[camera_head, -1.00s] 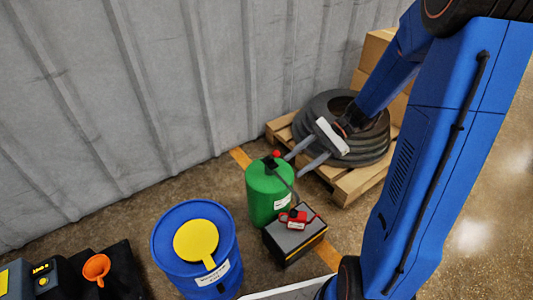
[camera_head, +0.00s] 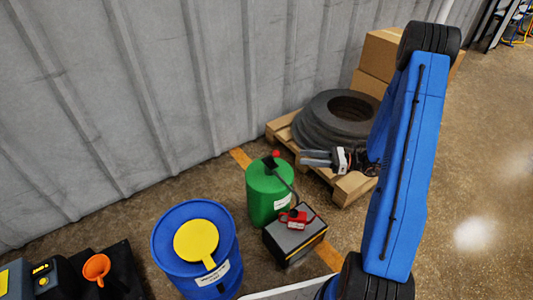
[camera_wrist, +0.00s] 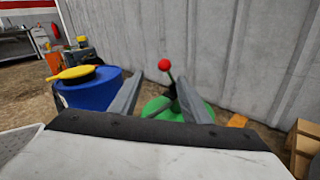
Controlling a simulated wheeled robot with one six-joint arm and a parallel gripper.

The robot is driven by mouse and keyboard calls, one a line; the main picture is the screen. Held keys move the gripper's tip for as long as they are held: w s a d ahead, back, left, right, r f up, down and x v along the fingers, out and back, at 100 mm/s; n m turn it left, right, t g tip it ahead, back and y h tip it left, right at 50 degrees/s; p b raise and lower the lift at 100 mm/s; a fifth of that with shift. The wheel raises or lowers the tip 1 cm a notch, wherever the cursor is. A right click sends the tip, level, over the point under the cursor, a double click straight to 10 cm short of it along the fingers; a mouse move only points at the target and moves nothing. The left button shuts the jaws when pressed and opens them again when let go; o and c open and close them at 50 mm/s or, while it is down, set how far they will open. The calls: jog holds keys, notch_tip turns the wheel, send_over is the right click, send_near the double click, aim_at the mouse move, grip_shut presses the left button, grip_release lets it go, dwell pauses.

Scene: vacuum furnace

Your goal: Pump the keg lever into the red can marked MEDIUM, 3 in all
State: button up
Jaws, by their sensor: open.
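The green keg (camera_head: 268,196) stands by the wall, with its lever's red knob (camera_head: 276,153) above its top; knob (camera_wrist: 164,64) and keg (camera_wrist: 163,109) also show in the wrist view. A red can (camera_head: 297,219) with a white label sits on a dark box right of the keg, under a dark hose from the keg top; its label is too small to read. My gripper (camera_head: 304,159) is open and empty, right of the knob and apart from it. In the wrist view the knob shows between and beyond the fingers.
A blue drum (camera_head: 195,251) with a yellow lid (camera_head: 196,240) stands left of the keg. A pallet (camera_head: 353,187) with black tyre-like rings (camera_head: 333,122) and cartons (camera_head: 380,50) is behind my gripper. An orange funnel (camera_head: 97,267) sits at lower left. The wall closes off the back.

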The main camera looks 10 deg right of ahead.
aim_at(274, 155)
jog(key=w+x, duration=0.1)
jog(key=x, duration=1.5)
jog(key=shift+w+f+m+t, duration=0.25)
jog(key=shift+f+m+t, duration=0.05)
jog(key=shift+a, duration=0.15)
jog(key=shift+c, duration=0.4)
grip_shut()
